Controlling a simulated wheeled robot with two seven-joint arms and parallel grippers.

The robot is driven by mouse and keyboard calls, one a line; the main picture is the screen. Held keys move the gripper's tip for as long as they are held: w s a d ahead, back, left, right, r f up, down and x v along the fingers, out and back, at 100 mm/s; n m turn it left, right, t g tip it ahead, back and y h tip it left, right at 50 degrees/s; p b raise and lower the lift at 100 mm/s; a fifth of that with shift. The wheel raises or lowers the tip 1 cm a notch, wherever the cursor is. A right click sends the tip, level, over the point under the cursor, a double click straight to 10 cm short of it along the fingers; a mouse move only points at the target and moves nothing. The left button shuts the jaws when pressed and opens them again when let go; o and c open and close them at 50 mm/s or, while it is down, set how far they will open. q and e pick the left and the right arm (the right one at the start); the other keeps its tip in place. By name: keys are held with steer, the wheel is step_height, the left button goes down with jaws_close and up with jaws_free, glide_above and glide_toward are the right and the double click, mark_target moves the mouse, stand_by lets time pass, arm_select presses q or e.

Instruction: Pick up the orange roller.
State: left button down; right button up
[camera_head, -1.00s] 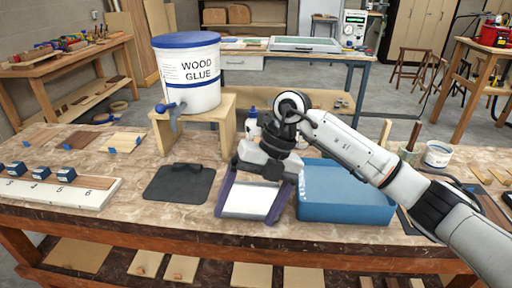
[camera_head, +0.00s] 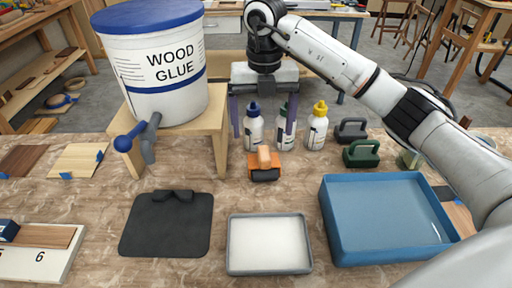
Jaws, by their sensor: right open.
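The orange roller (camera_head: 264,165) lies on the workbench behind the white tray and in front of the glue bottles. It has an orange-brown grip on top and a dark lower part. My right gripper (camera_head: 263,134) is open and empty, with its fingers pointing down. Its two purple-grey fingers are spread wide, one to each side of the roller in the picture. The fingertips appear above and behind the roller and do not visibly touch it. My left gripper is not in view.
Bottles with blue (camera_head: 254,128), green (camera_head: 283,128) and yellow (camera_head: 317,127) caps stand behind the roller. A green roller (camera_head: 362,153) and a dark one (camera_head: 351,130) lie to the right. A white tray (camera_head: 269,271), a blue bin (camera_head: 388,255) and a glue bucket (camera_head: 150,100) on a stand surround it.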

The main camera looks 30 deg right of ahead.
mark_target(264, 152)
steer(key=shift+s+f, duration=0.2)
steer(key=shift+f, duration=0.45)
steer(key=shift+s+f, duration=0.2)
steer(key=shift+f, duration=0.8)
step_height(264, 152, down, 5)
steer(key=shift+s+r+p, duration=0.1)
steer(key=shift+p, duration=0.5)
steer(key=shift+f, duration=0.3)
steer(key=c, duration=1.3)
steer(key=shift+o, duration=0.2)
steer(key=shift+r, duration=0.6)
step_height(264, 152, up, 9)
steer(key=shift+f+b, duration=0.1)
steer(key=shift+b, duration=0.4)
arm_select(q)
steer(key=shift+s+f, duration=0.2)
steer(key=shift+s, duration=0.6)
